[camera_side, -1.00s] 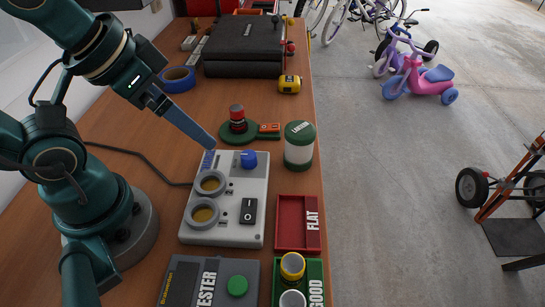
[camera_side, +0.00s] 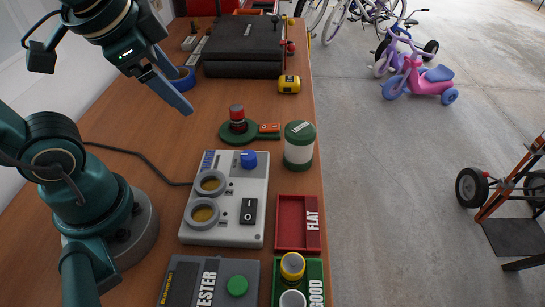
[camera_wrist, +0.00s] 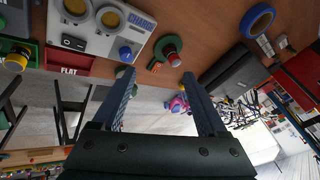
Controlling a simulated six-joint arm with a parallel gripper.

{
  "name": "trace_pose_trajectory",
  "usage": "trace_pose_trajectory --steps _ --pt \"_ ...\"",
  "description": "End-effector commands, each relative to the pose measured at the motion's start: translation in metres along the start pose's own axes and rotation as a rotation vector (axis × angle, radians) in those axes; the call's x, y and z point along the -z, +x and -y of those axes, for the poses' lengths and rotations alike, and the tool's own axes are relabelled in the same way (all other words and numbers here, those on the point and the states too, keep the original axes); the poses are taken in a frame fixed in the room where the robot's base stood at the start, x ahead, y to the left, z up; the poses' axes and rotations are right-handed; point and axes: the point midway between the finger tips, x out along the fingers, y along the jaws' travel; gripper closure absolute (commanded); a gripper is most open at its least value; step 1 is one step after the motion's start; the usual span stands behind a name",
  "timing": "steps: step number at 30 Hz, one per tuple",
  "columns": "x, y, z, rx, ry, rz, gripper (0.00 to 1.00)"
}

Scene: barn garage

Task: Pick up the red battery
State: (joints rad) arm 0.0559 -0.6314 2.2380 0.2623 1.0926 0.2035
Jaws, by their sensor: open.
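The red battery (camera_side: 237,113) stands upright on a round green base with a handle-like arm (camera_side: 238,134), on the bench behind the grey charger (camera_side: 251,219). In the wrist view the red battery (camera_wrist: 173,58) shows above and between the two fingers. My gripper (camera_side: 172,87) is raised above the bench, to the left of and farther back than the battery. It is open and empty, and its fingers are apart in the wrist view (camera_wrist: 160,90).
A green-and-white canister (camera_side: 299,150) stands right of the battery. A red FLAT tray (camera_side: 298,246), a green GOOD tray (camera_side: 318,293) holding batteries and a tester (camera_side: 185,283) are in front. A black case (camera_side: 243,60), blue tape (camera_side: 186,74) and a yellow tape measure (camera_side: 289,84) lie behind.

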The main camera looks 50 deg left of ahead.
Motion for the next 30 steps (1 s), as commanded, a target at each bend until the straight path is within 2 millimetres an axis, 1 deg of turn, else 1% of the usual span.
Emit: trace_pose_trajectory --steps 1,4,7,9,10,12,15,20,25,27,30 --pt "-0.001 0.007 0.009 0.046 0.115 0.025 0.24" --pt "-0.001 0.020 0.030 0.156 0.386 0.074 0.24" --pt "0.007 0.032 0.054 0.275 0.723 0.139 0.24" --pt "0.017 0.038 0.069 0.357 0.977 0.188 0.24" --pt "0.022 0.040 0.075 0.389 1.077 0.207 0.24" --pt "0.034 0.044 0.084 0.452 1.288 0.250 0.24" --pt "0.050 0.048 0.091 0.528 1.543 0.302 0.24" --pt "0.076 0.054 0.094 0.627 1.884 0.376 0.24" --pt "0.100 0.060 0.090 0.721 2.200 0.448 0.24" --pt "0.094 0.070 0.087 0.707 2.185 0.450 0.24" --pt "0.089 0.081 0.082 0.709 2.183 0.447 0.24"
